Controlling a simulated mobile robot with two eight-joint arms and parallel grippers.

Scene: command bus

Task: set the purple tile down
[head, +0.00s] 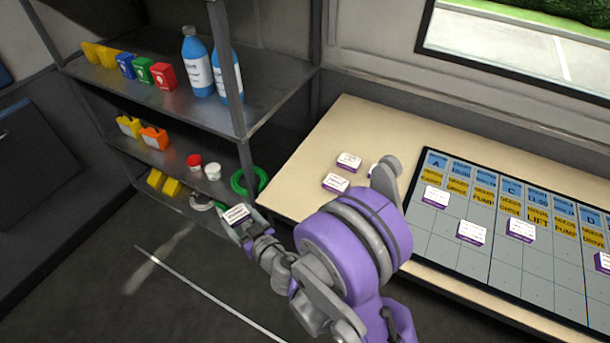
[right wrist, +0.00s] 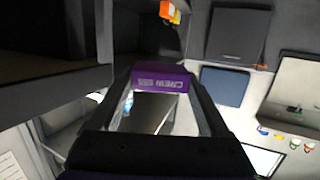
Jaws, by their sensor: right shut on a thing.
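My right gripper (head: 234,218) is shut on a purple tile (head: 236,213) with a white, lettered face. It holds the tile in the air left of the table, in front of the shelf. In the right wrist view the tile (right wrist: 160,79) sits between the fingertips, its purple side reading "CREW". Similar purple tiles (head: 349,162) (head: 335,183) lie on the bare part of the table (head: 310,155); another is partly hidden behind my arm. Several more tiles (head: 472,233) stand on the grid board (head: 540,270). My left gripper is not in view.
A metal shelf (head: 255,98) at the left holds blue bottles (head: 196,62), coloured boxes (head: 162,75), small jars (head: 213,171) and a green coil (head: 248,181). The table's back left is mostly clear. Many lower board cells are empty. A window is at the upper right.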

